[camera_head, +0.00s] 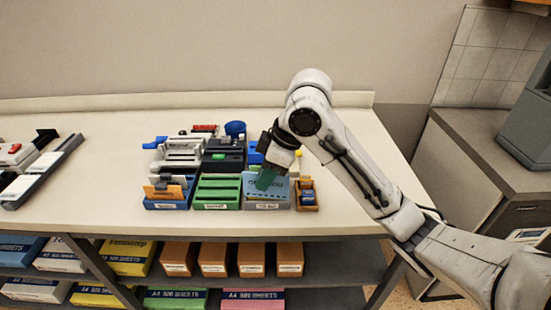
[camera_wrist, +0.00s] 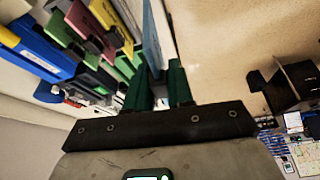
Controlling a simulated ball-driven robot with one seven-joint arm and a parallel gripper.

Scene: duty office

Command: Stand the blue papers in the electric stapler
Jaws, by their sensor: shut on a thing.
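The blue papers (camera_head: 282,188) stand upright in the grey labelled holder (camera_head: 266,206) at the front right of the group on the counter. My gripper (camera_head: 268,180) is over the holder, with its green fingers reaching down to the papers. In the wrist view my gripper (camera_wrist: 156,85) has a finger on either side of the blue sheet edge (camera_wrist: 152,42) and is shut on it. A dark machine with a green mark (camera_head: 222,156) stands behind the front row. It may be the electric stapler, but I cannot tell for certain.
A blue holder with orange sheets (camera_head: 167,205) and a green slotted holder (camera_head: 216,205) stand left of the grey one. A small orange box (camera_head: 307,208) is close on its right. A grey-white machine (camera_head: 180,155) stands behind.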

